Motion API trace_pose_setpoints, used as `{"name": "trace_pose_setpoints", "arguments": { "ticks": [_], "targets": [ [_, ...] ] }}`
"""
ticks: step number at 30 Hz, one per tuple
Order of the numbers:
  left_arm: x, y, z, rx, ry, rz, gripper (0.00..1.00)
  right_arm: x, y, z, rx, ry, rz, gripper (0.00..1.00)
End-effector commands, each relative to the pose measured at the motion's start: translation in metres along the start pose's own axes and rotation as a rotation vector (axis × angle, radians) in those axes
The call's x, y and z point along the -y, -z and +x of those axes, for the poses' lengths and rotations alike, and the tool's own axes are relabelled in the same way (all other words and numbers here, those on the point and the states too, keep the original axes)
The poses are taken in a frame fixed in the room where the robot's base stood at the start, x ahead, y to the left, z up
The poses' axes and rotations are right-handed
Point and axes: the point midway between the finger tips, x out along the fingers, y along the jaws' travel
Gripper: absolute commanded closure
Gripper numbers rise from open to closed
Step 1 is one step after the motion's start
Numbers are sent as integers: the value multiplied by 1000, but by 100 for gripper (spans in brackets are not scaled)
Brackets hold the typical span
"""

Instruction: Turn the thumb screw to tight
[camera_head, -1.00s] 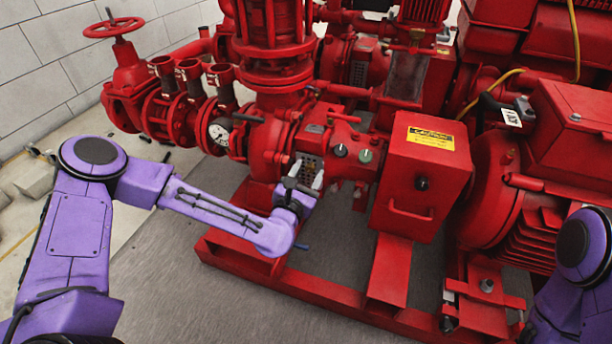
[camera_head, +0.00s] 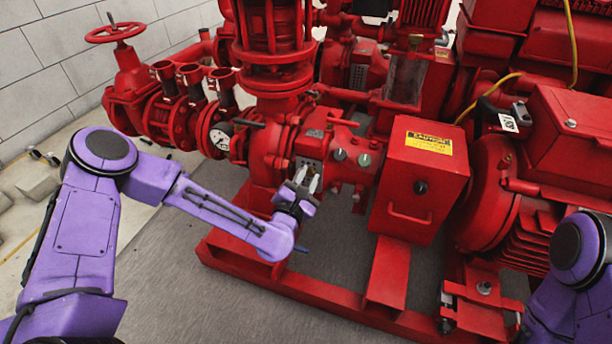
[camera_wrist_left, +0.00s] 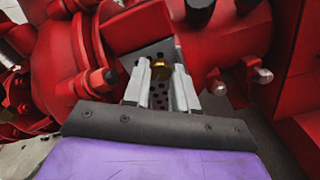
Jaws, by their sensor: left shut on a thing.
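The thumb screw (camera_wrist_left: 160,69) shows in the left wrist view as a small brass-coloured knob in front of a perforated grey plate (camera_wrist_left: 155,88). My left gripper (camera_wrist_left: 161,74) has its two pale fingers on either side of the knob, shut on it. My right gripper is out of view; only part of my right arm shows at the lower right.
A red box with a yellow caution label (camera_head: 429,142) stands just right of the gripper. A pressure gauge (camera_head: 219,138) and red valves are to the left. The red base frame (camera_head: 290,284) runs below. Grey floor at the front left is free.

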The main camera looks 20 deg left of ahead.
Motion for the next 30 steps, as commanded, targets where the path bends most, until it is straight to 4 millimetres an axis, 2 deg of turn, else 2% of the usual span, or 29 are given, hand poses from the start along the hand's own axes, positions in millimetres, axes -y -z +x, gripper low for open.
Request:
{"name": "trace_pose_setpoints", "arguments": {
  "ticks": [20,30],
  "targets": [
    [-1,-1,0,-1,3,646,100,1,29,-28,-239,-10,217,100],
    [-1,-1,-1,-2,2,969,100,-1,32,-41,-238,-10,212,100]
  ]
}}
